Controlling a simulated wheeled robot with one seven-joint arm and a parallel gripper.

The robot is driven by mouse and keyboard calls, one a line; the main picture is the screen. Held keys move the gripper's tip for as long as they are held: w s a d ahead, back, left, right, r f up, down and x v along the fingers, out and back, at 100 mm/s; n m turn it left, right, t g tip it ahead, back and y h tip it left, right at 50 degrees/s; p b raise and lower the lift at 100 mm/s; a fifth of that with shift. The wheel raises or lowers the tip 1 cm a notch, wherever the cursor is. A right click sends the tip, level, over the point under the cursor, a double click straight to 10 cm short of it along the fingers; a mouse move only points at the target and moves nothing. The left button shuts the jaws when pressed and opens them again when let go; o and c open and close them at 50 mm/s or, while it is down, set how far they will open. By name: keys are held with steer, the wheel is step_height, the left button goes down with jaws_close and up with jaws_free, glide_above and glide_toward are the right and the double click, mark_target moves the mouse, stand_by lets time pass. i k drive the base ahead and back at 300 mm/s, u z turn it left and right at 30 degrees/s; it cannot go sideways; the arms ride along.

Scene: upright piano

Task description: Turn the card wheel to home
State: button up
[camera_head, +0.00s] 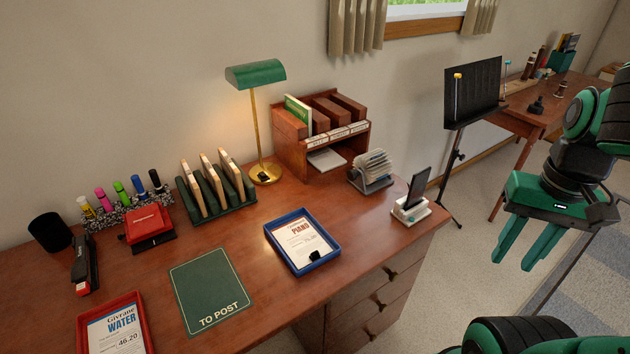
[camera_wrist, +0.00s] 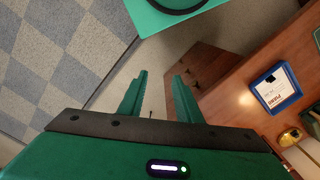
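The card wheel (camera_head: 371,168) is a rotary card file with a fan of pale cards on a grey stand. It sits on the desk near the back right, in front of the wooden organiser and left of the phone stand. I cannot read its cards. My gripper (camera_head: 522,254) is green, open and empty. It hangs over the floor to the right of the desk, well apart from the card wheel. In the wrist view my two fingers (camera_wrist: 160,95) are spread with nothing between them, and I cannot make out the card wheel there.
The phone on its white stand (camera_head: 410,206) is at the desk's right edge, between my gripper and the wheel. The wooden organiser (camera_head: 290,155) and green lamp (camera_head: 255,75) stand behind. The blue tray (camera_head: 275,243) is in front. A black music stand (camera_head: 470,98) stands beyond the desk.

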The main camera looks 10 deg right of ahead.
mark_target(374, 164)
steer(key=u, duration=0.7)
steer(key=k, duration=1.1)
steer(key=z, duration=0.55)
steer(key=i, duration=1.5)
steer(key=u, duration=0.05)
